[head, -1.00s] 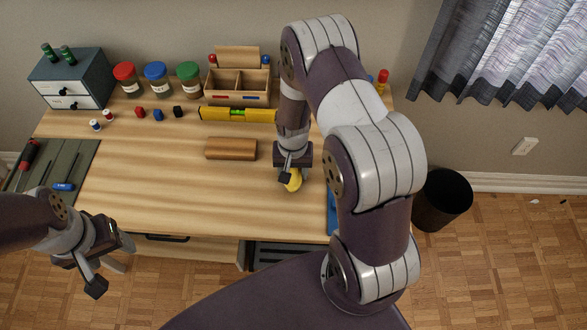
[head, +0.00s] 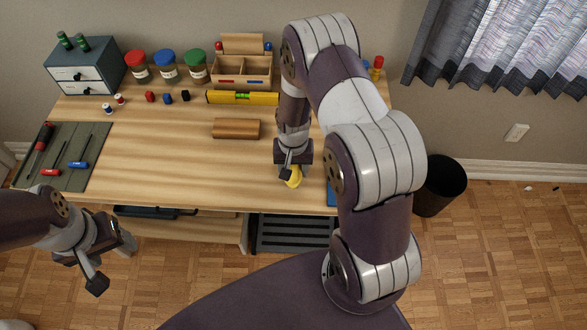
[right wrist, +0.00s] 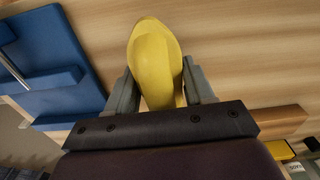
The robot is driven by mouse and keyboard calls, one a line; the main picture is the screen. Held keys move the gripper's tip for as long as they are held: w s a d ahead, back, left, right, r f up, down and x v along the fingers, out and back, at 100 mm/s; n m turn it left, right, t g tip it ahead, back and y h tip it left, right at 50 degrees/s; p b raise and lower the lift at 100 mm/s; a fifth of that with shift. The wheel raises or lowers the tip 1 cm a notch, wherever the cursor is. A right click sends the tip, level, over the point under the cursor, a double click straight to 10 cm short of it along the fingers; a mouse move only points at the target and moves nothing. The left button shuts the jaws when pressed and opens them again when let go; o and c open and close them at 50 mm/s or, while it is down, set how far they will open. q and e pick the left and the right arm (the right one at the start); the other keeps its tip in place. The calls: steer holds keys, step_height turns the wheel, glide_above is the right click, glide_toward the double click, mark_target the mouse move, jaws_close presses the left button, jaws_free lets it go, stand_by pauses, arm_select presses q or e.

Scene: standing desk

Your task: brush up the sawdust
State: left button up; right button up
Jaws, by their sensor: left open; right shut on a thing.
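My right gripper (head: 292,172) is shut on a smooth, rounded yellow thing (head: 294,182) above the right part of the desk, near its front edge. In the right wrist view the yellow thing (right wrist: 155,60) sits between both fingers. I cannot tell whether it touches the desk. A flat blue thing (head: 332,194) lies to its right, mostly hidden by my right arm; the right wrist view shows its raised blue part (right wrist: 50,80) and a metal rod. My left gripper (head: 113,262) is open and empty, in front of the desk at the left. I cannot make out any sawdust.
A brown wooden block (head: 236,129) and a yellow level (head: 242,98) lie on the desk (head: 170,165). Jars, a wooden organizer (head: 242,72) and a drawer box (head: 85,67) stand behind. A tool mat (head: 60,155) is left, a black bin (head: 440,185) right. The desk's middle is clear.

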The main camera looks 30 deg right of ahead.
step_height(320, 180, up, 2)
steer(key=shift+w+d+p, duration=0.1)
steer(key=shift+w+p, duration=0.05)
steer(key=shift+p, duration=0.45)
steer(key=shift+r+p, duration=0.35)
steer(key=shift+r, duration=0.05)
steer(key=shift+r+p, duration=1.35)
steer(key=shift+r, duration=0.35)
